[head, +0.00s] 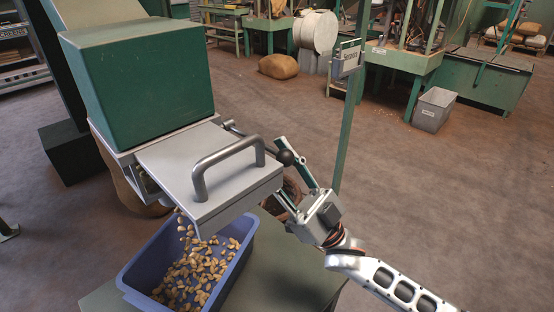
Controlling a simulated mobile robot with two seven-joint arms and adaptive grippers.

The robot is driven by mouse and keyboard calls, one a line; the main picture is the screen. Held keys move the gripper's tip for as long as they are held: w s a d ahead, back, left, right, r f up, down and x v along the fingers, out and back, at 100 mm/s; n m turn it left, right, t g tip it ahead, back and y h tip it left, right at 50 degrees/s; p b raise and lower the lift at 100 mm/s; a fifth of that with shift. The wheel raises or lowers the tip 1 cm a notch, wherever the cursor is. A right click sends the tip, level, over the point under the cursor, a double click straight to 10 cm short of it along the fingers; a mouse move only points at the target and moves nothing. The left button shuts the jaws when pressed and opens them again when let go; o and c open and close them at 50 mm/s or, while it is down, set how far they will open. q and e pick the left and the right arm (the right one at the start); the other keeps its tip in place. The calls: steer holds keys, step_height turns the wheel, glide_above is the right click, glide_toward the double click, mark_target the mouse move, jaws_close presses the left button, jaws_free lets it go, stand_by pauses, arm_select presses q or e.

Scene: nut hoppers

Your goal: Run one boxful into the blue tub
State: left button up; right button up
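The blue tub (238,262) stands on a green table under the hopper's grey metal box (190,162), which has a bar handle (228,165) on top. Nuts (190,275) lie in the tub, and several more (184,228) are in the air between the box's underside and the tub. A lever with a black ball knob (285,157) sticks out from the right side of the box. My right gripper (280,167) is at the knob with its fingers spread apart. The knob is near the upper finger; I cannot tell whether they touch. My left gripper is out of view.
The green hopper body (145,75) rises behind the box. The green table (285,262) has bare room right of the tub. A green post (348,130) stands behind my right gripper. A grey bin (433,108) and a sack (278,66) are farther off on open floor.

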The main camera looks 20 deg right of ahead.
steer(key=v, duration=1.2)
